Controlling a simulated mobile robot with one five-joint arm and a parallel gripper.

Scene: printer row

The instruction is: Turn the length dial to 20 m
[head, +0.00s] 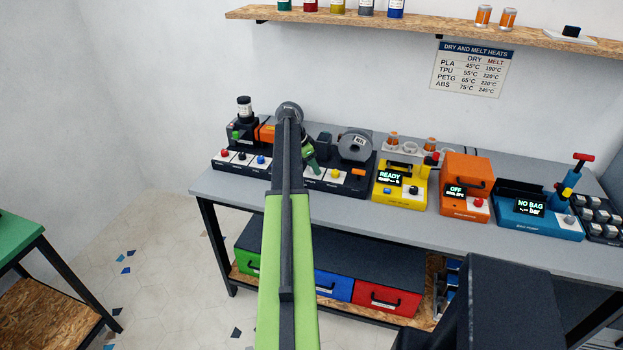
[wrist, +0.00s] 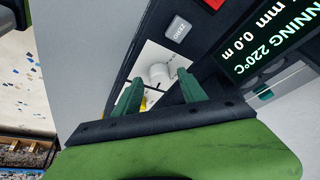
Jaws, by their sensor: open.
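A long dark machine (head: 345,187) with small knobs along its front stands on the grey bench. My gripper (head: 312,166) is over its middle, and my arm hides part of it. In the wrist view my gripper (wrist: 160,92) is open, with its two green fingers apart. A pale round knob (wrist: 160,72) on a white plate shows just past and between the fingertips; I cannot tell whether they touch it. I see no readable dial label. The machine's display (wrist: 265,40) shows 220°C and 0.0 m, with its left part cut off.
A grey ZERO button (wrist: 177,28) sits near the knob. In the head view a grey spool (head: 357,146) stands right of my gripper. A yellow READY machine (head: 400,183), an orange machine (head: 466,180) and a blue sealer (head: 535,215) stand further right. The bench's front strip is clear.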

